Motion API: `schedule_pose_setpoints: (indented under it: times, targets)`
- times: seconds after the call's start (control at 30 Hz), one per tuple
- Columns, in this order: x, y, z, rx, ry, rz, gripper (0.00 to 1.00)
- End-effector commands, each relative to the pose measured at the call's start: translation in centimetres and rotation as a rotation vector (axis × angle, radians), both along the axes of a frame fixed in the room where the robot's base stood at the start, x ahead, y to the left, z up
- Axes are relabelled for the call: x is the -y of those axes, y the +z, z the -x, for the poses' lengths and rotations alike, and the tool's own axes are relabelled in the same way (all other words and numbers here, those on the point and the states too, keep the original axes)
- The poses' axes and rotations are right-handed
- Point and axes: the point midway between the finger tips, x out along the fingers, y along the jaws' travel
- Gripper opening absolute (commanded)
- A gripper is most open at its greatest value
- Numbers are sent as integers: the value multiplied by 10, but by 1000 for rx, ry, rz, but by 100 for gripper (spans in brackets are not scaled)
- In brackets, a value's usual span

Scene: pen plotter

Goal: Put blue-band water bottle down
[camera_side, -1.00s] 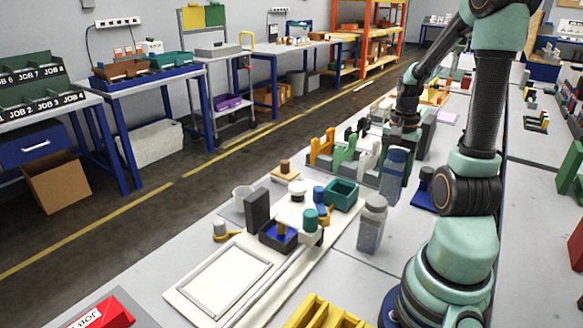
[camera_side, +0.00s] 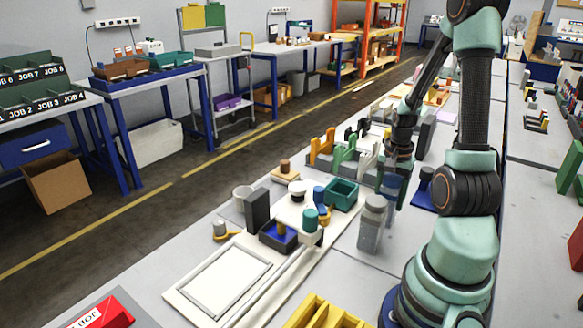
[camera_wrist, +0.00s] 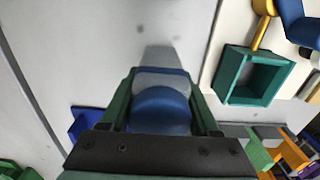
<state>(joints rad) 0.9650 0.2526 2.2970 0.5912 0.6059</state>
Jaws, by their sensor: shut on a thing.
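The blue-band water bottle (camera_side: 391,186) is upright between the fingers of my gripper (camera_side: 398,163) in the side view. Its lower part is partly hidden behind a grey bottle (camera_side: 370,228), so I cannot tell whether its base touches the table. In the wrist view, the bottle's blue top (camera_wrist: 160,106) sits between the two dark green fingers of my gripper (camera_wrist: 162,100), which are shut on it.
The grey bottle stands close in front of the held one. A teal open box (camera_side: 342,194) is to the left. A blue holder (camera_side: 424,196) with a dark item is to the right. Bare table (camera_wrist: 120,40) shows ahead in the wrist view.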

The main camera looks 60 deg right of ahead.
Motion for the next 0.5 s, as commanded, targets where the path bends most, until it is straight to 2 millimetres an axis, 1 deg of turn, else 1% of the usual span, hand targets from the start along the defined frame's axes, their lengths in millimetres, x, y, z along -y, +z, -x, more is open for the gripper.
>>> schedule_pose_setpoints:
  times: [0.03,0.07,0.1,0.13,0.5]
  targets:
    - [0,-1,0,0,0,0,0]
    - [0,-2,0,0,0,-1,70]
    - [0,-1,0,0,0,0,85]
    - [0,-1,0,0,0,0,92]
    - [0,1,0,0,0,1,92]
